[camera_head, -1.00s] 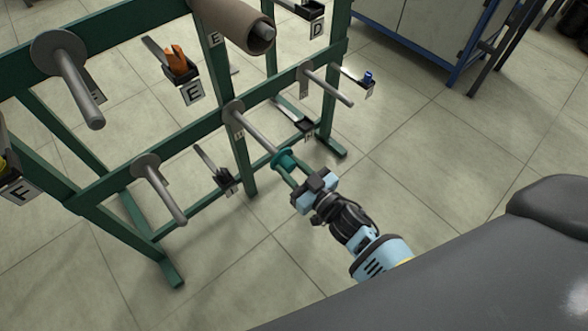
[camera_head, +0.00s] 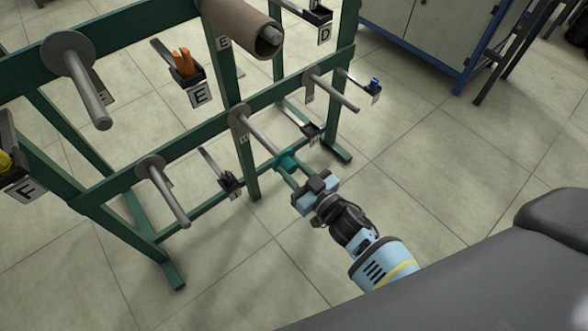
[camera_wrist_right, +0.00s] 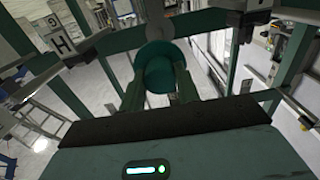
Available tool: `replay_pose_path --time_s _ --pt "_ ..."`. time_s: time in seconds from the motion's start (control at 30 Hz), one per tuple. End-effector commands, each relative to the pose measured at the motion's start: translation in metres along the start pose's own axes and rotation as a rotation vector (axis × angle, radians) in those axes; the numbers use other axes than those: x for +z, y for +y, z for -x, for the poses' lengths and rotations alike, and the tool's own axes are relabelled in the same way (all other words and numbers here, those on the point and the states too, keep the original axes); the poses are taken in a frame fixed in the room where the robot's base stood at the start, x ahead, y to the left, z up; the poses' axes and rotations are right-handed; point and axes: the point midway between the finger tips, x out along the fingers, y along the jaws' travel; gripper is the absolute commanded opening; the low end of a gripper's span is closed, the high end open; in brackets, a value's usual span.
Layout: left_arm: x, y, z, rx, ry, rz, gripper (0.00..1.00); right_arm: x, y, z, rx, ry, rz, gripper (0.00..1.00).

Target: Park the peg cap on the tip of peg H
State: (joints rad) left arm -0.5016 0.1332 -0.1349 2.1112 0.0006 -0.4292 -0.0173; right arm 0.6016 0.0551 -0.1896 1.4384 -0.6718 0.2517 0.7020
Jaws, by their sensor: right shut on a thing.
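The teal peg cap (camera_head: 287,160) is between the fingers of my right gripper (camera_head: 288,168), at the outer end of the middle lower peg (camera_head: 262,137). My right gripper is shut on the cap. The peg's tip is hidden, so I cannot tell whether the cap is around it or just in front of it. The right wrist view shows the cap (camera_wrist_right: 160,72) between the two fingers, hiding what is behind it. The label by the peg is too small to read in the head view. My left gripper is not in view.
The green rack (camera_head: 140,165) carries other bare grey pegs, one at lower left (camera_head: 168,193) and one at right (camera_head: 335,90). A brown roll (camera_head: 243,27) sits above. Small labelled holders (camera_head: 188,75) stick out from the rack. Floor right of the rack is clear.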

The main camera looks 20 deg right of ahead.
Motion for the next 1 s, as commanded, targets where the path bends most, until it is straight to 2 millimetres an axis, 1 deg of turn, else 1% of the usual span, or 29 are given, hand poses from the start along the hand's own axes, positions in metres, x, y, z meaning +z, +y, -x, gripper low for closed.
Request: replay_pose_path --time_s 0.13,0.33,0.37,0.5,0.53,0.57,0.87,1.0 --pt "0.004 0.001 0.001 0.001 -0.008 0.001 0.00 0.000 0.000 -0.004 0.000 0.000 0.000 0.04" --pt "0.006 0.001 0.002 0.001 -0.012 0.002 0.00 0.000 0.000 -0.004 0.000 -0.001 0.000 0.04" --pt "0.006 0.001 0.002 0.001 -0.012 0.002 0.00 0.000 0.000 -0.004 0.000 0.000 0.000 0.33" --pt "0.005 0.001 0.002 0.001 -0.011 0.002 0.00 0.000 0.000 -0.004 0.000 0.000 0.000 0.51" --pt "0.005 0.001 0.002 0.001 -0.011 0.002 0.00 0.000 0.000 -0.004 0.000 0.000 0.000 0.55" --pt "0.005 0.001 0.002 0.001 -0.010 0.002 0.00 0.000 0.000 -0.004 0.000 0.000 0.000 0.57" --pt "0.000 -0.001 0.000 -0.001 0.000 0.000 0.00 0.001 0.000 -0.001 0.000 -0.001 0.000 0.57" --pt "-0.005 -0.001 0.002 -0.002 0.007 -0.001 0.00 0.001 0.000 0.013 0.000 -0.002 0.000 0.57"
